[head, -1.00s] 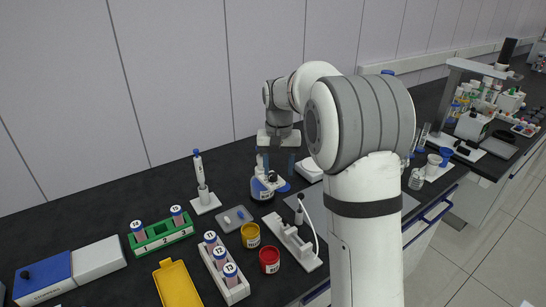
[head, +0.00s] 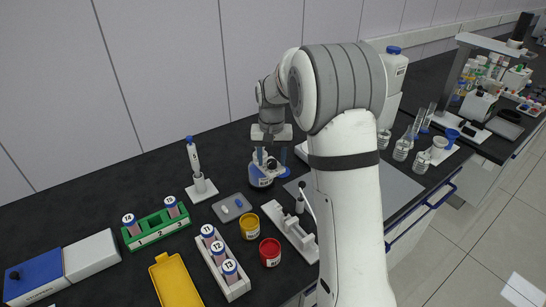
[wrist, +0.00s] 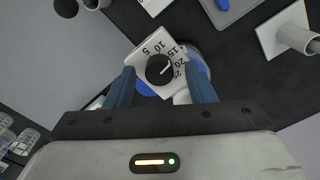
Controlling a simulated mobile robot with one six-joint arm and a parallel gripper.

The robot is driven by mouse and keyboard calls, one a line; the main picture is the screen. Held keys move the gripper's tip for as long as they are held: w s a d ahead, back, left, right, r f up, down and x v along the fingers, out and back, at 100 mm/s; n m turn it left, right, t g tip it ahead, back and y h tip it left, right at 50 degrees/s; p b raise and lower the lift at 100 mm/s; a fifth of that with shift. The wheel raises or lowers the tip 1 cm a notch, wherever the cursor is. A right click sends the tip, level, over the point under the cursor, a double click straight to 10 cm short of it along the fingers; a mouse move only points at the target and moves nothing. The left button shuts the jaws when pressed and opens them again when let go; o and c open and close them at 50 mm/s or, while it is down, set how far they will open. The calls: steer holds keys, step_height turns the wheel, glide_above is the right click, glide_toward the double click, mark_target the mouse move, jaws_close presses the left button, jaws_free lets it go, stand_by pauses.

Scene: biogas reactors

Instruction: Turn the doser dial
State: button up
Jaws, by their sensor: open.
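The doser (head: 261,178) is a bottle with a blue label and a white top, standing upright on the dark bench. In the wrist view its dial (wrist: 158,69) is a round black knob on a white plate (wrist: 148,50) with numbers 5 to 25. The dial's white mark points to the upper right, roughly between 15 and 20. My gripper (head: 271,158) points down over the doser. In the wrist view my gripper (wrist: 159,75) is open, its blue fingers on either side of the dial, with gaps visible. Whether the fingertips reach the dial's height is unclear.
A pipette stand (head: 201,189) and a grey tray (head: 231,207) stand left of the doser. Yellow (head: 250,227) and red (head: 270,252) jars and a white slide device (head: 291,233) are in front. Racks of tubes (head: 224,266) stand further left. Flasks (head: 402,148) stand to the right.

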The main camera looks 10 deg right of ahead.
steer(key=shift+f, duration=0.2)
steer(key=shift+c, duration=0.4)
steer(key=c, duration=0.9)
steer(key=shift+n, duration=0.3)
steer(key=n, duration=0.3)
steer(key=shift+r+n, duration=0.1)
steer(key=shift+n, duration=1.9)
